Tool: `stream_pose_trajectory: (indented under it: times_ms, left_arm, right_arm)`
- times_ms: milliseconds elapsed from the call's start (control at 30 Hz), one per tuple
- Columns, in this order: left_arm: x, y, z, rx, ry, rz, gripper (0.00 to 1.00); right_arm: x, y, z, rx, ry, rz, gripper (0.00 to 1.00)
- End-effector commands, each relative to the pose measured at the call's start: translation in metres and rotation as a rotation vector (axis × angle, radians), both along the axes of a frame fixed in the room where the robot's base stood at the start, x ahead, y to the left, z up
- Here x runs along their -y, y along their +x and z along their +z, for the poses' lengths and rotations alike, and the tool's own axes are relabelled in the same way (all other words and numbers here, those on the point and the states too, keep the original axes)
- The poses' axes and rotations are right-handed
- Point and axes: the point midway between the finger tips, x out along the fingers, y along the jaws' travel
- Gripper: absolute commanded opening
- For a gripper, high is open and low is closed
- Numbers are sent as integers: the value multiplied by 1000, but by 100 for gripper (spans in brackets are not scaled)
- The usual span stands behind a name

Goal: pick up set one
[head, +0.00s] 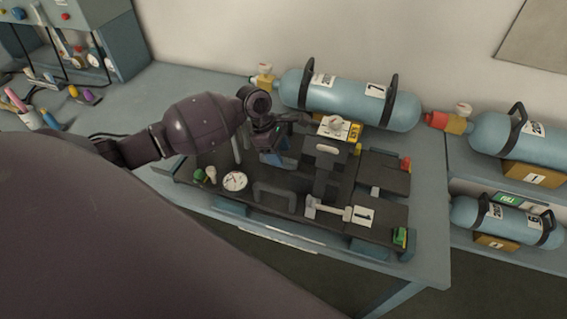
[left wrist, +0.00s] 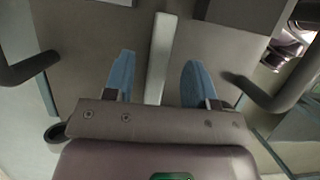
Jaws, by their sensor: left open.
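A breathing set with a dark backplate (head: 237,206) lies flat on the bench. It has a round white gauge (head: 235,181), dark grips and a small white number tag (head: 364,216), whose number is hard to read. I cannot tell for sure whether this is set one. My left gripper (head: 273,156) is low over the far middle part of the backplate. In the left wrist view its two blue fingers (left wrist: 158,66) are apart, one on each side of a light grey bar (left wrist: 162,40). Contact with the bar cannot be told. My right gripper is not seen.
A blue cylinder (head: 340,99) lies behind the set on the bench. Cylinders (head: 520,139) and (head: 500,223) lie on shelves at right. Tools and a gauge panel (head: 80,40) are at left. Dark grips (left wrist: 25,70) and (left wrist: 285,85) flank my fingers.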

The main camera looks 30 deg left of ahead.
Motion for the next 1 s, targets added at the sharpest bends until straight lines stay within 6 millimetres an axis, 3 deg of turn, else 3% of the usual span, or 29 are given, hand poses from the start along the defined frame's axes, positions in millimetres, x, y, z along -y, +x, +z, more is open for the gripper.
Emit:
stream_pose_trajectory:
  times_ms: [167,400,733,1000]
  left_arm:
    - [8,2,-19,-1,0,0,51]
    - [9,2,-21,1,0,-1,51]
    - [9,2,-21,0,0,-1,0]
    - [9,2,-21,0,0,0,0]
  right_arm:
    - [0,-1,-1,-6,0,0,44]
    - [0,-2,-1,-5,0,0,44]
    - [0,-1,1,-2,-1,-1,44]
    - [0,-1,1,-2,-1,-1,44]
